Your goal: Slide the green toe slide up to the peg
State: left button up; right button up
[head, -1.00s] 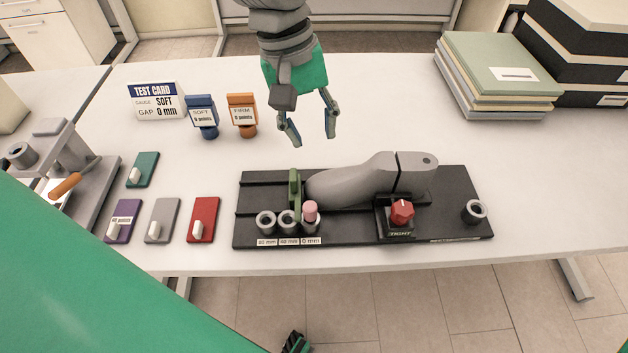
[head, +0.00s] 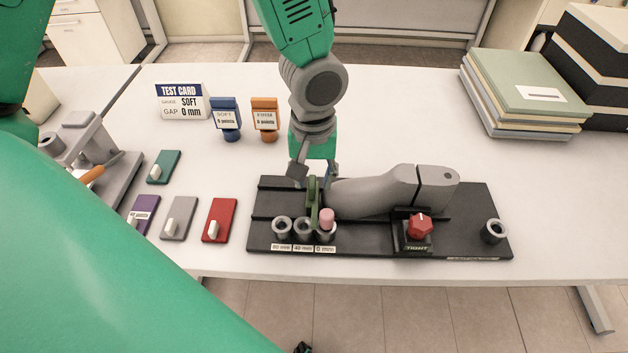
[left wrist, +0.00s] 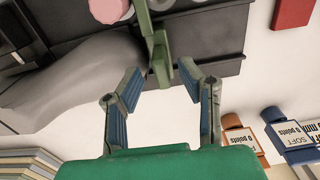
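The green toe slide (head: 313,199) is an upright plate at the toe end of the grey shoe form (head: 375,194), on the black test board (head: 470,215). The pink peg (head: 327,217) stands in the socket at the 0 mm label, just right of the slide's near end. My left gripper (head: 318,176) is low at the far end of the slide, its tips partly hidden. In the left wrist view, my left gripper (left wrist: 161,80) is open, its fingers on either side of the green toe slide (left wrist: 162,52); contact cannot be told. My right gripper is not in view.
Two empty sockets (head: 292,229) stand left of the peg. A red knob (head: 419,226) is at the board's near edge and another socket (head: 494,232) at its right. Coloured switch plates (head: 218,221) lie left of the board. The far middle of the table is clear.

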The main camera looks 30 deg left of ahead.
pick_arm(q)
jog(key=shift+f, duration=0.65)
jog(key=shift+a, duration=0.1)
grip_shut()
jog(key=shift+p, duration=0.5)
jog(key=shift+w, duration=0.1)
grip_release()
